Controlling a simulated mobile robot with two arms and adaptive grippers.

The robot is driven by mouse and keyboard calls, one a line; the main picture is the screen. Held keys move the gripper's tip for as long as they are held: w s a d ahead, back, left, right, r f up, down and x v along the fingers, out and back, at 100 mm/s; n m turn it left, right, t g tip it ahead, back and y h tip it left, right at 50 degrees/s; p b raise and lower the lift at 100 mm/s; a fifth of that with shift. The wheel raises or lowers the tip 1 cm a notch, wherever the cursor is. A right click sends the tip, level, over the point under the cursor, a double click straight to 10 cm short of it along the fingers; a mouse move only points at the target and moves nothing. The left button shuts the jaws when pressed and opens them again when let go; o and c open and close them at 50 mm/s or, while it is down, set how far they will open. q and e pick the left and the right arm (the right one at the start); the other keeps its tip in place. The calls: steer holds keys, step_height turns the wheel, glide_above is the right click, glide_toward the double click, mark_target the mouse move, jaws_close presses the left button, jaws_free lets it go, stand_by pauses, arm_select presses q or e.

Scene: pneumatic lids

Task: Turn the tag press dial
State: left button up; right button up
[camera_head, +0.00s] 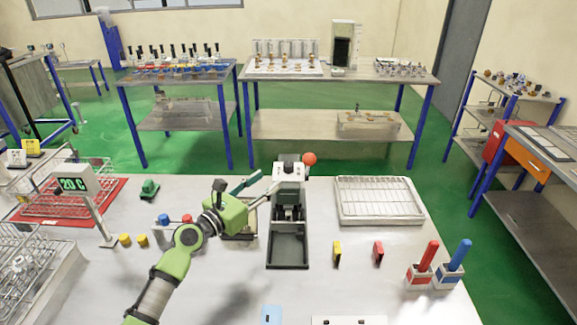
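The press (288,225), a grey and dark upright device with a red-orange ball on its lever, stands in the middle of the white table. I take it to be the tag press; its dial cannot be made out at this size. My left gripper (272,179) reaches in from the left, just beside the upper left side of the press. Its two fingers look spread apart with nothing between them. Whether a fingertip touches the press cannot be told. My green wrist hides part of a small stand behind it. My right gripper is not in view.
A wire rack tray (380,203) lies to the right. A temperature display (74,184) and wire baskets fill the left side.

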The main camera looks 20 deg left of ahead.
mark_target(285, 167)
arm_select(q)
steer(key=x, duration=1.1)
steer(key=shift+w+f+b, duration=0.1)
steer(key=shift+w+b, duration=0.1)
steer(key=shift+b, duration=0.15)
jaws_close()
